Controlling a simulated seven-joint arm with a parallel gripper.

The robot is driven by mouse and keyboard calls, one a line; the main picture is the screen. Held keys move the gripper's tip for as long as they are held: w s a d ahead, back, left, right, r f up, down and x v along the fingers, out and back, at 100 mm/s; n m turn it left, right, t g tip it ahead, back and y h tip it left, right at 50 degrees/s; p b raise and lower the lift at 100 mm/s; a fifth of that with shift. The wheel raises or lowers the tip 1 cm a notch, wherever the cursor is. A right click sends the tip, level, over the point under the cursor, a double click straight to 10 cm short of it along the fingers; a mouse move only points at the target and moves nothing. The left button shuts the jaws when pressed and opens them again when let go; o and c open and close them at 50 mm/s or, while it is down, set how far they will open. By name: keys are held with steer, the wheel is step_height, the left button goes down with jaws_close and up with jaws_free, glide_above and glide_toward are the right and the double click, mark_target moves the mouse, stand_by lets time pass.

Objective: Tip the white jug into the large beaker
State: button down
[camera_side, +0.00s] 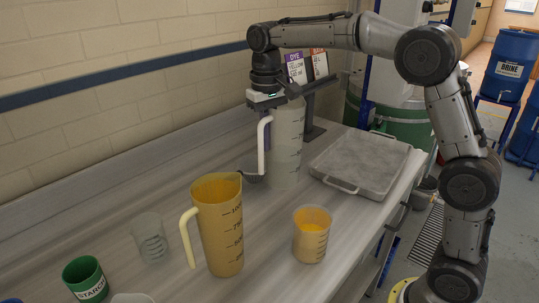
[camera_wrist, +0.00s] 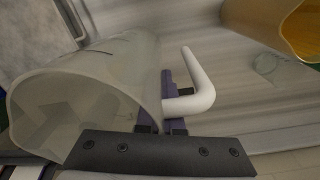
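The white jug (camera_side: 286,148) is tall, translucent and marked with a scale. It stands upright at the back of the bench, its white handle (camera_side: 262,148) facing left. In the wrist view the jug (camera_wrist: 85,95) lies across the left, open rim toward me, with the handle (camera_wrist: 200,92) beside it. My gripper (camera_side: 266,108) is at the top of the handle; its purple fingers (camera_wrist: 172,105) are close to the handle and jug wall. Whether they grip it is unclear. A beaker with orange contents (camera_side: 311,240) stands at the front; an empty clear beaker (camera_side: 151,240) stands left. Which counts as large is unclear.
A yellow-orange jug (camera_side: 221,235) with a pale handle stands between the beakers. A green cup (camera_side: 85,279) is front left. A grey tray (camera_side: 362,165) lies right of the white jug. Label boards (camera_side: 307,66) stand behind.

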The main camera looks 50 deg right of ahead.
steer(key=w+a+f+m, duration=0.3)
steer(key=a+f+m, duration=0.4)
steer(key=m, duration=0.7)
steer(key=shift+w+a+m, duration=0.35)
steer(key=shift+a+m, duration=0.05)
steer(key=shift+a, duration=0.1)
